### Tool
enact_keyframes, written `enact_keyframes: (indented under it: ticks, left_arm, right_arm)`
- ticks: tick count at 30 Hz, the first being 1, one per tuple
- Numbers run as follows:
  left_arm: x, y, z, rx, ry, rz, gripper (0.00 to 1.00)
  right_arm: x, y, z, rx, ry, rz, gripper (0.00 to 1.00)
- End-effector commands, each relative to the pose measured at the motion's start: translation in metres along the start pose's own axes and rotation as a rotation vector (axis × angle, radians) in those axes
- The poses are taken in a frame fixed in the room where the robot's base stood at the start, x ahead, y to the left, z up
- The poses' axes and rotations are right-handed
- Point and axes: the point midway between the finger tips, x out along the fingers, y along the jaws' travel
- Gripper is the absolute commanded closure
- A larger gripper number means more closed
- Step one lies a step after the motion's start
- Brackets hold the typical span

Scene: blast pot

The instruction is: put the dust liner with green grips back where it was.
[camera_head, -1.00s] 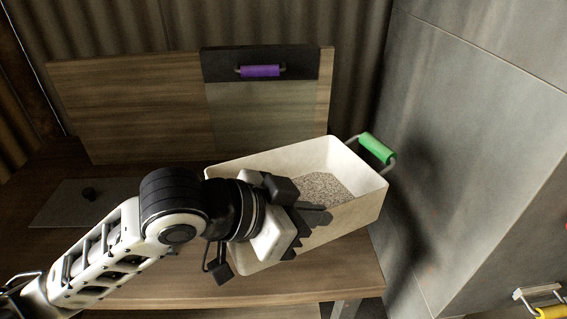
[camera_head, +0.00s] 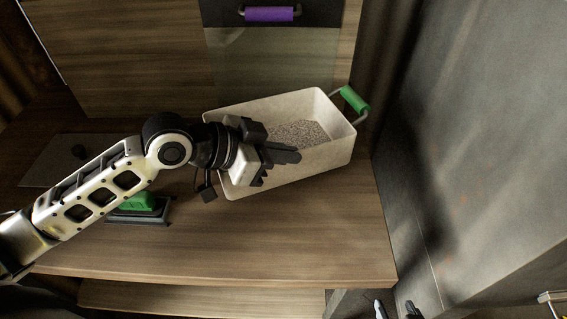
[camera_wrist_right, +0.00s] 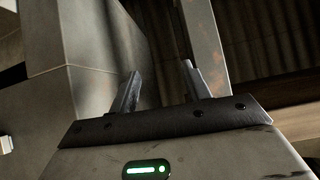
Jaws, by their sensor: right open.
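The dust liner (camera_head: 335,150) is a whitish open box with grey grit inside. It sits on the wooden bench, turned at an angle.
A purple handle (camera_head: 269,14) is on a dark panel in the wooden back wall. A green block on a dark base (camera_head: 140,205) lies partly behind my left arm. A grey cabinet (camera_head: 470,150) stands right. The bench front is clear.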

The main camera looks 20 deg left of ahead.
Motion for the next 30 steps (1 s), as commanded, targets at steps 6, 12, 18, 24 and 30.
enact_keyframes:
  ticks: [6, 12, 18, 24, 30]
  left_arm:
    - [0.003, -0.005, 0.008, 0.007, 0.007, -0.003, 1.0]
    - [0.015, -0.007, 0.033, 0.006, 0.007, -0.003, 1.0]
    - [0.018, -0.007, 0.039, 0.006, 0.007, -0.004, 1.0]
    - [0.017, -0.007, 0.037, 0.005, 0.007, -0.004, 1.0]
    - [0.019, -0.007, 0.042, 0.001, 0.0, -0.001, 0.77]
  right_arm:
    - [0.004, -0.004, -0.003, 0.001, 0.023, -0.012, 0.52]
    - [0.019, -0.005, 0.017, 0.0, 0.021, -0.021, 0.52]
    - [0.017, -0.007, 0.012, 0.005, 0.037, -0.032, 0.52]
    - [0.014, -0.008, 0.011, 0.005, 0.036, -0.033, 0.52]
    - [0.015, -0.008, 0.012, 0.007, 0.037, -0.034, 0.52]
